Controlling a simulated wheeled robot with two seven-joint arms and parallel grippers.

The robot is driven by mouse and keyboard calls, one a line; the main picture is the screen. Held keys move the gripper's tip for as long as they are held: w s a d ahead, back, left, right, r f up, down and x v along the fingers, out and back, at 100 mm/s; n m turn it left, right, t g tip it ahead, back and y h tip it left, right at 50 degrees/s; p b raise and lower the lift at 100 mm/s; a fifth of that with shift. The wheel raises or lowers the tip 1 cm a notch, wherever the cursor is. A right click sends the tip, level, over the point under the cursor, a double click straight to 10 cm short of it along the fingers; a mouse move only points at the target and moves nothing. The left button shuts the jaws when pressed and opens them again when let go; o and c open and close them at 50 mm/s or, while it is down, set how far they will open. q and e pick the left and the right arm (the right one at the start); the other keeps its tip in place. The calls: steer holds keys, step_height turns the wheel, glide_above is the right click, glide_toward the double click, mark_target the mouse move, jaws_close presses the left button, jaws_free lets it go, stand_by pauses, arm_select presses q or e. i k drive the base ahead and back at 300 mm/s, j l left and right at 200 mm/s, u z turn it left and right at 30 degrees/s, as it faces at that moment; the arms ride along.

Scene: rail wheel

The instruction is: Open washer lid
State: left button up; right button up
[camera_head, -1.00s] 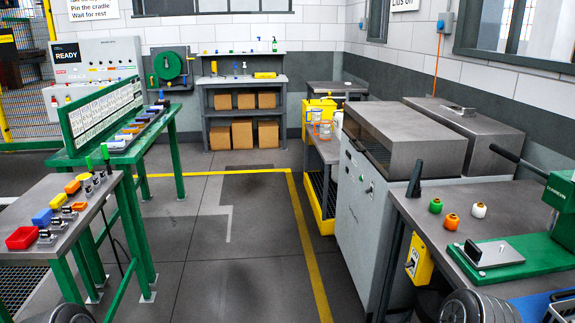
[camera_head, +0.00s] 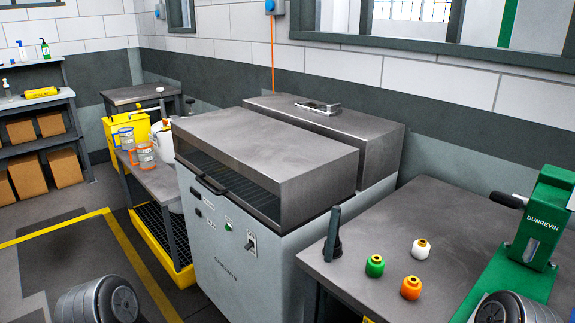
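The washer (camera_head: 225,270) stands in the middle of the head view, a light grey cabinet with a small control panel on its front. Its grey metal lid (camera_head: 270,145) is down, with a dark front window. A dark bar handle (camera_head: 212,186) runs along the lid's lower front edge. Neither gripper shows. Only rounded grey parts of my arms appear at the bottom left and bottom right, well apart from the washer.
A second grey metal box (camera_head: 340,130) sits behind the lid. At right, a workbench (camera_head: 385,235) holds green, orange and white knobs and a green press (camera_head: 545,220). A cart (camera_head: 160,185) with jugs stands left of the washer. Floor at front left is open.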

mark_target(310, 172)
steer(key=i+j+z, duration=0.45)
steer(key=j, duration=0.2)
steer(key=j+z, duration=0.25)
steer(key=i+j+z, duration=0.25)
steer(key=j, duration=0.2)
steer(key=k, duration=0.1)
